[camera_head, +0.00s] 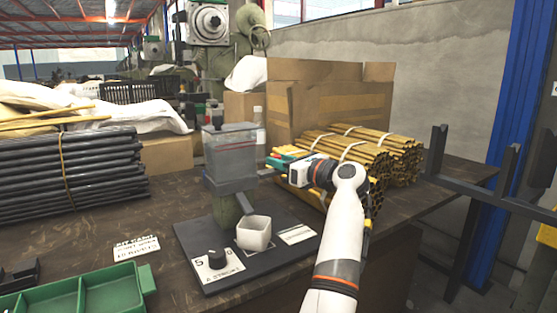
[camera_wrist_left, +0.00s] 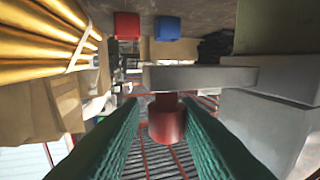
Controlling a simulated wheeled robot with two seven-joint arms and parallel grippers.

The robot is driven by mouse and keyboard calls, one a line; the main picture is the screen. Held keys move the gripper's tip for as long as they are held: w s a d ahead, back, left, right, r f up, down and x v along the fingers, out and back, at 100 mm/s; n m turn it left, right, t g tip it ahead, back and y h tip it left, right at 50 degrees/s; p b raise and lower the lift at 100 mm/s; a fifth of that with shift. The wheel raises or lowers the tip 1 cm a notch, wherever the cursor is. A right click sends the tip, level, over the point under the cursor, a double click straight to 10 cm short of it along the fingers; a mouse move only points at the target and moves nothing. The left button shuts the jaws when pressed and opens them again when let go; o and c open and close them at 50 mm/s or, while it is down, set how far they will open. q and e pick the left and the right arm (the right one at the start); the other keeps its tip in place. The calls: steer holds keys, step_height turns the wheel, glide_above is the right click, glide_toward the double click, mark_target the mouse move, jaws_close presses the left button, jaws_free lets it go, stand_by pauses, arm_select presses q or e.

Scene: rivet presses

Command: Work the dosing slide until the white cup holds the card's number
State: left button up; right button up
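The dosing stand has a grey hopper (camera_head: 230,150) on a green post over a dark base (camera_head: 215,285). A short chute slopes from it towards the white cup (camera_head: 254,233), which stands upright on the base; its contents cannot be made out. The kit card (camera_head: 136,248) lies on the table left of the base; its number is too small to read. My left gripper (camera_head: 276,158) is right of the hopper. In the left wrist view, its teal fingers (camera_wrist_left: 162,125) are apart on either side of a red knob (camera_wrist_left: 167,118) under a grey bar (camera_wrist_left: 200,78). Contact is unclear.
A black dial (camera_head: 213,257) and white label (camera_head: 297,235) are on the base. A green divided tray (camera_head: 80,295) is at the front left. Yellow rod bundles (camera_head: 345,150) lie behind my left arm, dark rods (camera_head: 75,170) at left, and a cardboard box (camera_head: 330,100) behind.

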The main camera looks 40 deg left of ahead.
arm_select(q)
steer(key=d+p, duration=0.1)
steer(key=d, duration=0.5)
steer(key=shift+s+d, duration=0.35)
steer(key=shift+s, duration=0.05)
steer(key=shift+s, duration=0.1)
